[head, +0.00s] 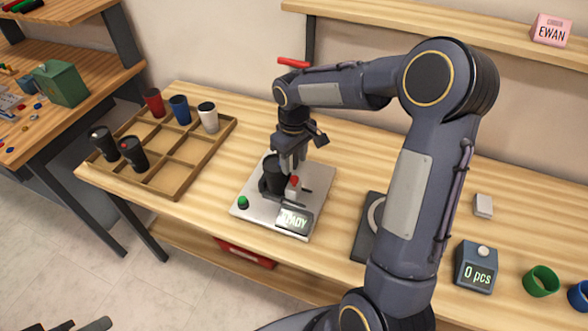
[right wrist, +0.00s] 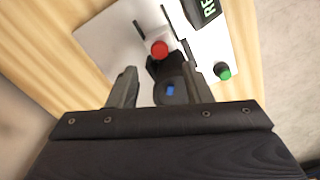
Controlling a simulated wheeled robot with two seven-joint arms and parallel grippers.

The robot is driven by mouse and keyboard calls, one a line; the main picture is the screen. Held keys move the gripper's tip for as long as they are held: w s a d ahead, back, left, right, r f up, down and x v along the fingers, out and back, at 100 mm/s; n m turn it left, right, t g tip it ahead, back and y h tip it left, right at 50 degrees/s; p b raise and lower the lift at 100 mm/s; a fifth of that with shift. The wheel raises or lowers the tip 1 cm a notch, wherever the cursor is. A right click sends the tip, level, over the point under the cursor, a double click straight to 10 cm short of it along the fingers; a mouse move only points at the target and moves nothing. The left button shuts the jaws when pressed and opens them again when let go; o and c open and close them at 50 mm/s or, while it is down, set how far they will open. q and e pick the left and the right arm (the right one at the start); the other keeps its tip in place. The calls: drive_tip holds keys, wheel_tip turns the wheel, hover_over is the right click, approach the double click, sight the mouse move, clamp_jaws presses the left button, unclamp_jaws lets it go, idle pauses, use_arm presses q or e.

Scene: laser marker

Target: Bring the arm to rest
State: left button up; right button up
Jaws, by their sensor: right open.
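My right gripper (head: 291,164) points down over the laser marker (head: 318,181) in the head view. In the right wrist view its two fingers (right wrist: 160,84) stand apart, with a dark round piece (right wrist: 171,92) bearing a blue mark between or just beyond them. I cannot tell whether they touch it. A black cylinder (head: 272,174) stands on the marker's plate beside the gripper. The marker has a red button (right wrist: 159,49), a green button (right wrist: 222,71) and a display reading READY. Dark parts at the head view's bottom left edge may be my left gripper (head: 84,326); its jaws are unclear.
A wooden compartment tray (head: 182,150) at left holds several cups. Right of the marker lie a dark flat device (head: 366,232), a counter reading 0 pcs (head: 476,267), a white block (head: 483,206) and a green ring (head: 541,281). A shelf (head: 420,28) runs along the wall.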

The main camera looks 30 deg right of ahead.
drive_tip(key=shift+r, duration=0.8)
drive_tip(key=shift+s+r, duration=0.2)
drive_tip(key=shift+r, duration=0.05)
drive_tip(key=s+a+r+m+t+y, duration=0.1)
drive_tip(key=s+r+m+t, duration=0.1)
drive_tip(key=s+r, duration=0.7)
drive_tip(key=s+a+f+m+t+y, duration=0.1)
drive_tip(key=s+a, duration=0.1)
drive_tip(key=s, duration=0.5)
drive_tip(key=s+a+f+m+t+y, duration=0.1)
drive_tip(key=s+a+m+t, duration=0.1)
drive_tip(key=s, duration=0.5)
drive_tip(key=shift+s+a+f+t+y, duration=0.2)
drive_tip(key=shift+s+a+t+y, duration=0.15)
drive_tip(key=shift+a, duration=0.2)
drive_tip(key=shift+w, duration=0.1)
idle(0.3)
